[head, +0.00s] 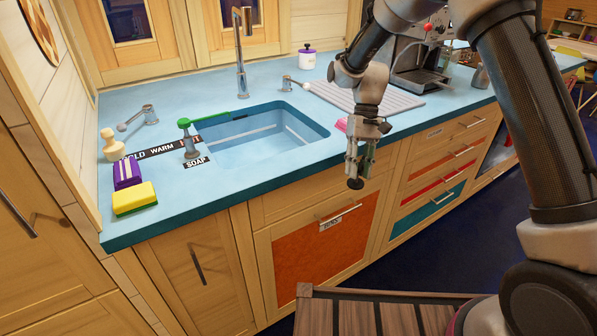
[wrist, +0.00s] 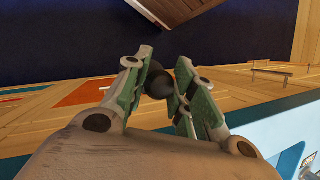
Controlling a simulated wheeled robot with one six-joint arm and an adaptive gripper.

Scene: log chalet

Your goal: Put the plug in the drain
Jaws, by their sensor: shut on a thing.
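My gripper (head: 356,172) hangs pointing down in front of the counter's front edge, to the right of the sink. It is shut on a small dark, rounded thing, which looks like the plug (head: 355,184). In the wrist view the plug (wrist: 159,84) shows as a black knob between the green-padded fingers of my gripper (wrist: 166,78). The sink (head: 314,129) is a blue basin set in the counter, to the left of my gripper. The drain is not visible; the basin's near wall and front rim hide much of its floor.
A tall tap (head: 241,60) stands behind the sink. A soap dispenser (head: 191,147) with a green spout reaches over its left side. A yellow sponge (head: 135,198) lies at the left. A pink thing (head: 341,125) lies beside my arm. A wooden-topped surface (head: 345,315) stands in front.

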